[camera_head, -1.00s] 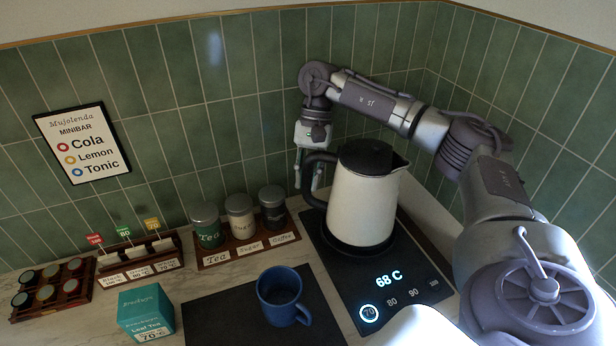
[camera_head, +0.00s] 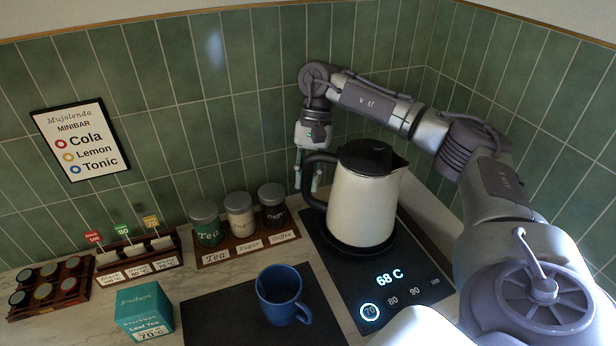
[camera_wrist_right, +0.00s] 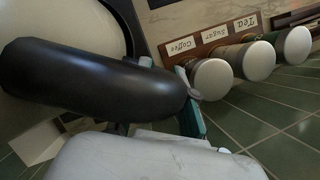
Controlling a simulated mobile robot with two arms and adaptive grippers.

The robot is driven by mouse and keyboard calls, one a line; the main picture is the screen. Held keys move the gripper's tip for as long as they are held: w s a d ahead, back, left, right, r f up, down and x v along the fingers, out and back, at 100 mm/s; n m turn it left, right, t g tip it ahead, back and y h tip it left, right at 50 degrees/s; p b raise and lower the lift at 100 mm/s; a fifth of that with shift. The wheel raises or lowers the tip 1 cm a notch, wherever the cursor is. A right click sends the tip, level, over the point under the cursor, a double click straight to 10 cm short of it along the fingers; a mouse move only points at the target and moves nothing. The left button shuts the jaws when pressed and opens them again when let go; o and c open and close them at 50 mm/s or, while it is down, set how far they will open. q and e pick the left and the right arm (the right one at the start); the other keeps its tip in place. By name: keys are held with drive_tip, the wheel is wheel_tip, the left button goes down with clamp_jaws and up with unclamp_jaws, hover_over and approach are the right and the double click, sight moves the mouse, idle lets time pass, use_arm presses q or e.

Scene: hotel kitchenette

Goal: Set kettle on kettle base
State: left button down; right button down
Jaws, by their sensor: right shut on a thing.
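The base's panel shows 68 C, with 70 ringed. My right gripper (camera_head: 309,180) is shut on the kettle's handle (camera_head: 317,178), on the kettle's left side. In the right wrist view the dark handle (camera_wrist_right: 90,80) fills the left part, with a teal finger (camera_wrist_right: 190,105) beside it. The kettle's underside is hidden from both views, so its exact seating cannot be told. My left gripper is not in view.
A blue mug (camera_head: 281,293) stands on a dark mat (camera_head: 215,325) left of the base. Tea, sugar and coffee jars (camera_head: 240,215) stand in a wooden rack behind. A teal tea box (camera_head: 144,308) and a capsule rack (camera_head: 48,290) are farther left. Tiled walls close the back and right.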

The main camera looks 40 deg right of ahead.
drive_tip(key=shift+f, duration=0.1)
drive_tip(key=c, duration=1.3)
unclamp_jaws()
drive_tip(key=shift+o, duration=0.2)
drive_tip(key=shift+a, duration=0.1)
drive_tip(key=shift+f, duration=0.1)
